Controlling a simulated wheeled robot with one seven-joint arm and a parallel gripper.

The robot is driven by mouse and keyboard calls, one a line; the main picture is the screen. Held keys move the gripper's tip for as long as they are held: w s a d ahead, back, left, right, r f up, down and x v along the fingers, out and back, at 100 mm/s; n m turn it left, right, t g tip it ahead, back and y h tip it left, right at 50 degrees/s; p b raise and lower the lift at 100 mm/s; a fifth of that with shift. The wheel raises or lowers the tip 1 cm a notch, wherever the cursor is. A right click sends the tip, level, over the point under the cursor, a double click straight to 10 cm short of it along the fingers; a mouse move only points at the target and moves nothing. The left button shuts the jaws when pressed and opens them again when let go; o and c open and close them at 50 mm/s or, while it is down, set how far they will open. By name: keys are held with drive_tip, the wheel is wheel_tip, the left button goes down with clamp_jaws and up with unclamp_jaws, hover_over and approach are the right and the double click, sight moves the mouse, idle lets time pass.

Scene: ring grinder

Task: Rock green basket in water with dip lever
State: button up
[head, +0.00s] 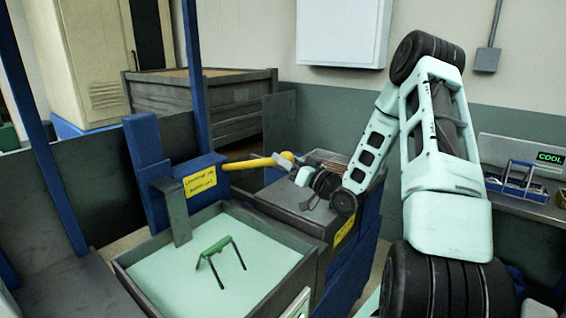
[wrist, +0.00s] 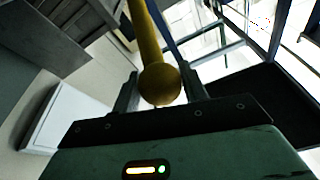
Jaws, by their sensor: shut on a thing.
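The dip lever (head: 250,163) is a yellow bar that sticks out sideways from a blue post. Its round knob (wrist: 160,84) sits between the two fingers of my gripper (wrist: 160,98) in the wrist view. My gripper (head: 289,164) is shut on the lever's knob end in the head view. The green basket's handle (head: 216,246), green on top with dark legs, stands up out of the pale water (head: 165,275) in the grey tank. The rest of the basket is hidden under the water.
A grey-topped box (head: 300,208) stands right of the tank, under my wrist. A bench with a blue-handled rack (head: 520,180) and a sign reading COOL (head: 550,157) is at the right. A large grey crate (head: 200,105) stands behind.

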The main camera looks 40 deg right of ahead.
drive_tip(key=shift+s+d+f+b, duration=0.1)
drive_tip(key=shift+s+f+b, duration=0.15)
drive_tip(key=shift+f, duration=0.35)
drive_tip(key=shift+s+f+b, duration=0.15)
drive_tip(key=shift+f+b, duration=0.1)
drive_tip(key=shift+f, duration=0.3)
drive_tip(key=o, duration=1.4)
drive_tip(key=shift+r, duration=0.1)
drive_tip(key=shift+c, duration=0.2)
drive_tip(key=b+v, duration=0.4)
drive_tip(key=v, duration=1.3)
drive_tip(key=shift+s+b, duration=0.2)
drive_tip(key=shift+b, duration=0.1)
